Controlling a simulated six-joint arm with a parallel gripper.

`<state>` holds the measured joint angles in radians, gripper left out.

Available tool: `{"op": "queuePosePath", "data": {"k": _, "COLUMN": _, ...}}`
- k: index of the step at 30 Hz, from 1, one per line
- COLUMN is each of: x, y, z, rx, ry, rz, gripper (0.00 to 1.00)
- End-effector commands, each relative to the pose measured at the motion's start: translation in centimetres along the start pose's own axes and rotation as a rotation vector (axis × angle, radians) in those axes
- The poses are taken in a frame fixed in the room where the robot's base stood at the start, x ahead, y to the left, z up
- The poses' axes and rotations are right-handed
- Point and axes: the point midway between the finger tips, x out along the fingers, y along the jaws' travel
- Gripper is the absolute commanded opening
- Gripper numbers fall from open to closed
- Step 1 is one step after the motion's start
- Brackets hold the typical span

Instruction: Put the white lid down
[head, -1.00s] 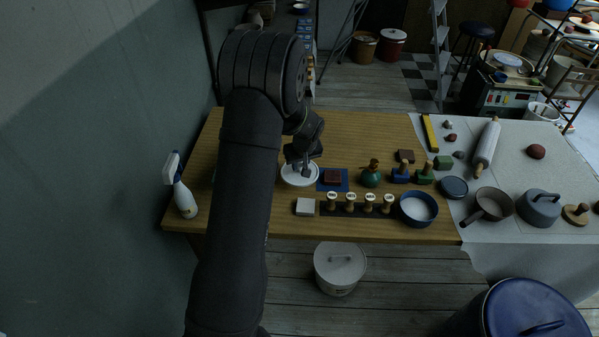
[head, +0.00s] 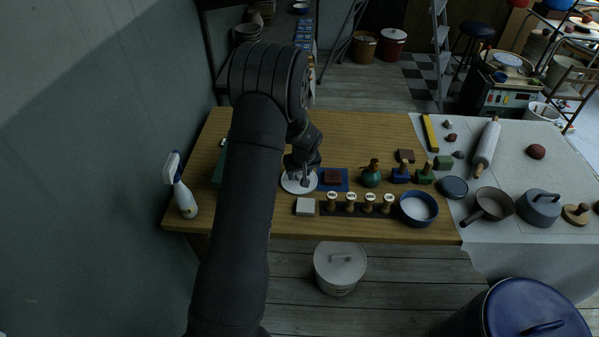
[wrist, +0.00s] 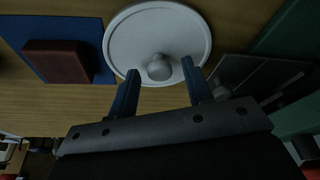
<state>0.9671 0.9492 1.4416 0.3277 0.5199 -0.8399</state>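The white lid (head: 287,184) is a round disc with a small knob. It appears to lie flat on the wooden table, just left of the blue mat. In the wrist view the lid (wrist: 125,38) is knob up. My gripper (wrist: 160,69) is open, with one finger on each side of the knob and a visible gap to both. In the head view my gripper (head: 303,180) is low over the lid, and my arm hides the table to the left.
A blue mat (head: 342,187) with a red-brown block (head: 332,176) is close on the right. A pale square block (head: 305,207) and a row of stamps (head: 350,200) are in front. A green object (head: 219,165) is partly behind my arm. A spray bottle (head: 184,197) stands left.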

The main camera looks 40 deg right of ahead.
Motion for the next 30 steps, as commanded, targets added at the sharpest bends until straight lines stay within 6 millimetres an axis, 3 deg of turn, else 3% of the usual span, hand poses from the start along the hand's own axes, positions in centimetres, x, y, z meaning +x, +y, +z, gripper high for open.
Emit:
{"op": "queuePosePath", "data": {"k": 10, "x": -1.2, "y": 0.1, "z": -0.2, "rx": -0.001, "ry": 0.002, "rz": 0.002, "gripper": 0.46}}
{"op": "queuePosePath", "data": {"k": 24, "x": -9.7, "y": 0.0, "z": -0.1, "rx": -0.001, "ry": 0.002, "rz": 0.001, "gripper": 0.46}}
{"op": "queuePosePath", "data": {"k": 30, "x": -11.8, "y": 0.0, "z": -0.1, "rx": 0.000, "ry": 0.001, "rz": 0.000, "gripper": 0.46}}
